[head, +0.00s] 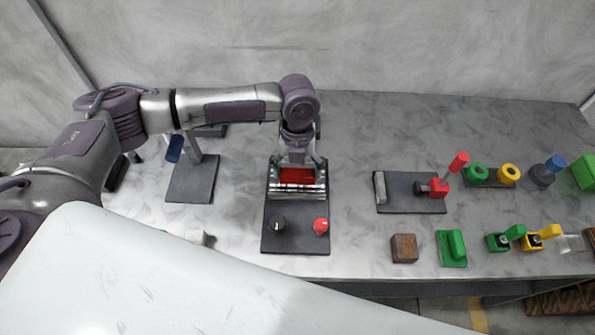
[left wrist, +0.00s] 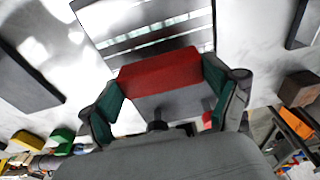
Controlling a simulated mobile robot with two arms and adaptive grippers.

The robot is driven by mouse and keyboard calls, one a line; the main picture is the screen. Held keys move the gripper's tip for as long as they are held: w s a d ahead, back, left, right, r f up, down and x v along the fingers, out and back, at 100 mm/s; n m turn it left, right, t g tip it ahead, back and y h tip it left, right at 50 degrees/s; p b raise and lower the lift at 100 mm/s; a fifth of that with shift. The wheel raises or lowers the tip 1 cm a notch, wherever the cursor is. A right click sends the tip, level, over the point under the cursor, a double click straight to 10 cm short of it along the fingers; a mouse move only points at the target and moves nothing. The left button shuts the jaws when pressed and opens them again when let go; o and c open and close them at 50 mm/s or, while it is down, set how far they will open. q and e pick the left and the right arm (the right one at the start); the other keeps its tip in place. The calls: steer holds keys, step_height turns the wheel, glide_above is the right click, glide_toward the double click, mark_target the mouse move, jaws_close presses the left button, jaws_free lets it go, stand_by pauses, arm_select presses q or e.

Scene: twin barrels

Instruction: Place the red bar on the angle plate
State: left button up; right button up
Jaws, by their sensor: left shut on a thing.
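My left gripper (head: 297,166) is shut on the red bar (head: 297,175), with a finger at each end of it. The bar lies crosswise, right behind two silver barrels on a dark base plate (head: 296,242). In the left wrist view the red bar (left wrist: 160,74) sits between the green finger pads, next to the silver barrels (left wrist: 150,35). I cannot tell whether the bar touches the fixture below it. I cannot tell for sure which part is the angle plate; the gripper hides the back of this fixture. My right gripper is not in view.
A stand with a blue handle (head: 175,149) is to the left. A red-handled clamp fixture (head: 410,205) is to the right, with several small parts beyond it.

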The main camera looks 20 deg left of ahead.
arm_select(q)
steer(key=shift+f, duration=0.95)
steer(key=o, duration=1.4)
steer(key=shift+f, duration=0.15)
steer(key=shift+o, duration=0.6)
